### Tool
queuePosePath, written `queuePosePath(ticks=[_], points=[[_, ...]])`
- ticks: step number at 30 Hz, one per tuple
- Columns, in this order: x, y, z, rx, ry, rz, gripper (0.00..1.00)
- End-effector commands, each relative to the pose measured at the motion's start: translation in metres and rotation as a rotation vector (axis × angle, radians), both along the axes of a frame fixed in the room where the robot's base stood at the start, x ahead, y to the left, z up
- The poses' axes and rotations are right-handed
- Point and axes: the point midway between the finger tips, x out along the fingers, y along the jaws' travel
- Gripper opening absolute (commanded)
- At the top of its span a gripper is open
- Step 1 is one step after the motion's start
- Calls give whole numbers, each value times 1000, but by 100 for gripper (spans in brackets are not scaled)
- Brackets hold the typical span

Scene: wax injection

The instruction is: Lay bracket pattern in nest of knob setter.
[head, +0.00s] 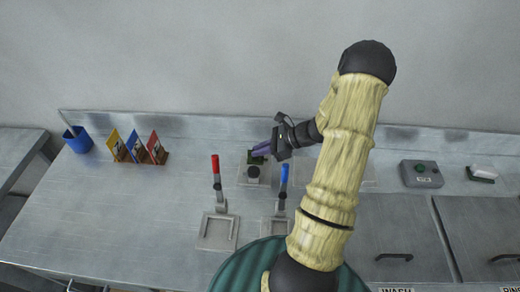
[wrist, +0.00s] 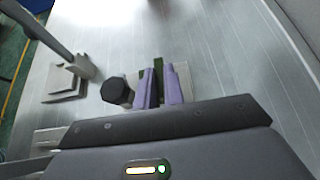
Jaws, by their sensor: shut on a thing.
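My gripper (wrist: 160,88) has two purple fingers, and a dark green piece, seemingly the bracket pattern (wrist: 158,66), shows between them. In the head view my gripper (head: 264,150) is over the back part of a small grey fixture (head: 244,181) with a round black knob (head: 253,171). This fixture looks like the knob setter. The green piece (head: 256,159) is just behind the knob. In the wrist view the black knob (wrist: 117,91) is left of the fingers. I cannot tell whether the green piece touches the nest, which the fingers partly hide.
A red-handled lever fixture (head: 216,232) and a blue-handled one (head: 283,180) stand in front. A blue cup (head: 77,139) and a card rack (head: 140,156) are at left. A grey button box (head: 421,174) is at right. The bench (head: 130,215) is clear at front left.

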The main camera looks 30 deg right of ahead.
Motion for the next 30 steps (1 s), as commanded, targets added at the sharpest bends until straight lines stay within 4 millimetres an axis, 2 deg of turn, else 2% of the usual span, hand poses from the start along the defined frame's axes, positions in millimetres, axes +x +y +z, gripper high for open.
queuePosePath(ticks=[30], points=[[0,0,-19,0,0,0,0]])
